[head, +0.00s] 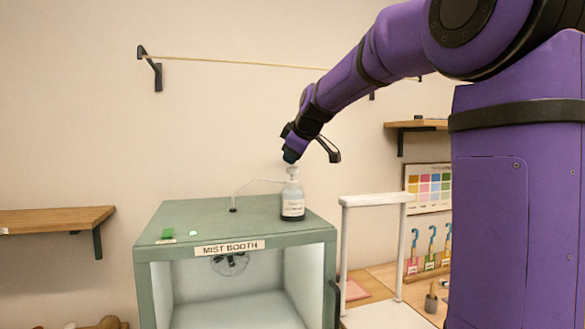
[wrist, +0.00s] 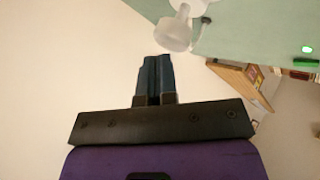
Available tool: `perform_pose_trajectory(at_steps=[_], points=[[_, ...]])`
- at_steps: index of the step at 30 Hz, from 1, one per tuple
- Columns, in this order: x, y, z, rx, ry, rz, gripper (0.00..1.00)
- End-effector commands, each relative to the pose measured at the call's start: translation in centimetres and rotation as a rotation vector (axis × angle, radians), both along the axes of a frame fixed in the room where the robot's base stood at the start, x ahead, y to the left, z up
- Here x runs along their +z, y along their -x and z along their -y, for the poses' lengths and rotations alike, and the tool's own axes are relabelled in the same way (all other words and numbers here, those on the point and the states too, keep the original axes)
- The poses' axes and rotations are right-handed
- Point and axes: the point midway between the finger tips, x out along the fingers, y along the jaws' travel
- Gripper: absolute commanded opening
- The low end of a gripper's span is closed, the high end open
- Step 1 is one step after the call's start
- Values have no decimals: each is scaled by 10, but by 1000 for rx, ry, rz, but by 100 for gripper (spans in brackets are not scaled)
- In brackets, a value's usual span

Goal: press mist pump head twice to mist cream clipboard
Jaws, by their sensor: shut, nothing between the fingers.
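The mist pump bottle (head: 293,202), white with a label, stands upright on top of the green mist booth (head: 225,212). Its pale pump head (head: 292,171) has a thin tube running left to a fitting on the booth top. My gripper (head: 290,158) points down just above the pump head, and I cannot tell from the head view whether they touch. In the wrist view my gripper (wrist: 155,60) has its dark fingers together with nothing between them. The pump head (wrist: 173,34) shows just beyond the fingertips there, apart in the picture. I cannot make out a cream clipboard.
A small green light (head: 194,232) and a green block (head: 167,235) are at the booth top's front left. The booth's open front shows a round fan-like part (head: 229,264). A white frame (head: 376,199) stands to the right. A wooden shelf (head: 55,220) is at left.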

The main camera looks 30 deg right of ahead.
Motion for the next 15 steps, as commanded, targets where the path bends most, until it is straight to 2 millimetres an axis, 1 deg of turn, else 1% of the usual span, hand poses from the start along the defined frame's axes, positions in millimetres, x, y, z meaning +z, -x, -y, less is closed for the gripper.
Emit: perform_pose_trajectory(at_steps=[15], points=[[-6,0,0,1,-1,-2,0]])
